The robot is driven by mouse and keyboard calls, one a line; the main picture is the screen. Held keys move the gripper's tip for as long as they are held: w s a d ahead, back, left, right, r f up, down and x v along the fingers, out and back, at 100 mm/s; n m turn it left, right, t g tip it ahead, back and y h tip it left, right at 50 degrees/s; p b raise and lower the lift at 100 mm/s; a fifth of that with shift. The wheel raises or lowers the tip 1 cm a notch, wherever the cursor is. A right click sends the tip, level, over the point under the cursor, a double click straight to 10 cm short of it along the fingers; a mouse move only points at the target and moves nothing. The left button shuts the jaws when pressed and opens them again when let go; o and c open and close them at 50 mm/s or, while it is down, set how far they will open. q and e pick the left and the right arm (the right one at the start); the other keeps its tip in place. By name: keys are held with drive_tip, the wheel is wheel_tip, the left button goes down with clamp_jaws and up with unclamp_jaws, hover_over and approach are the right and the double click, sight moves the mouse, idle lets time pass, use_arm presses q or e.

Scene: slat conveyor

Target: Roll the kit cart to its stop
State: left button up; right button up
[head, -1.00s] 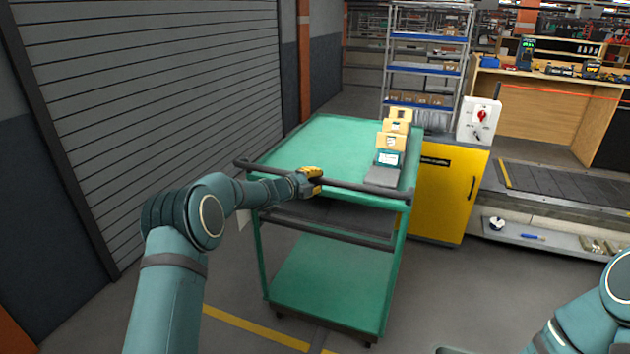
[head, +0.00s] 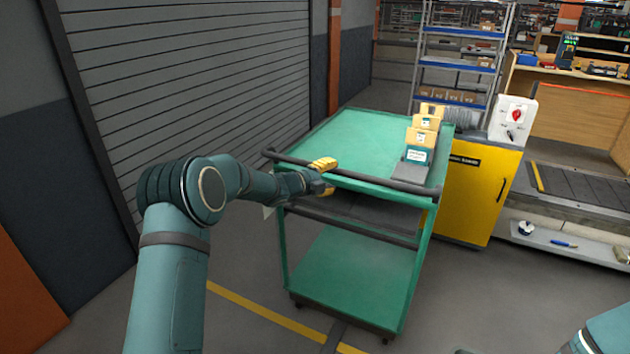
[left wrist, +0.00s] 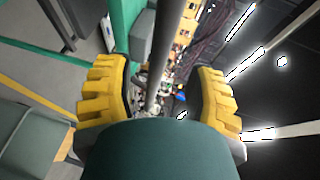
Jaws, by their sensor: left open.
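The kit cart (head: 345,285) is a green two-shelf trolley on small casters, standing ahead of me in the head view. Its dark handle bar (head: 385,181) runs across the near end of the top shelf. My left gripper (head: 326,177) is at the left part of this bar, with its yellow fingers open. In the left wrist view the grey handle bar (left wrist: 166,45) runs between the spread fingers of my left gripper (left wrist: 163,70), and neither finger looks closed on it. Of my right arm, only a link shows at the lower right; its gripper is out of view.
Yellow boxes (head: 422,138) stand in a grey holder on the cart top. A yellow cabinet (head: 478,195) stands right beside the cart, with the slat conveyor (head: 585,188) further right. A shutter (head: 190,80) is on the left. A yellow floor line (head: 265,312) passes beneath the cart.

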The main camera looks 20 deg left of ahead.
use_arm(q)
drive_tip(key=v, duration=0.6)
drive_tip(key=shift+s, duration=0.25)
drive_tip(key=shift+r, duration=0.1)
drive_tip(key=s+d+f+n+g+y, duration=0.1)
drive_tip(key=s+d+f+n+g, duration=0.1)
drive_tip(key=s+d+f+n, duration=0.4)
drive_tip(key=s+d+f+n+g+y, duration=0.15)
drive_tip(key=s+f+n, duration=0.25)
drive_tip(key=f, duration=0.5)
drive_tip(key=s+d+f+n+g+y, duration=0.1)
drive_tip(key=s+d+f+n+g, duration=0.1)
drive_tip(key=s+d+f+n, duration=0.4)
drive_tip(key=s+d+f+n+g, duration=0.2)
drive_tip(key=s+f+n+g, duration=0.1)
drive_tip(key=s, duration=0.8)
drive_tip(key=s+d+f+n+g, duration=0.3)
drive_tip(key=s+f+n+g, duration=0.1)
drive_tip(key=s, duration=0.7)
wheel_tip(320, 180, down, 2)
drive_tip(key=shift+s+f+n, duration=0.1)
drive_tip(key=shift+s+n, duration=0.1)
drive_tip(key=shift+n, duration=0.5)
drive_tip(key=shift+w, duration=0.1)
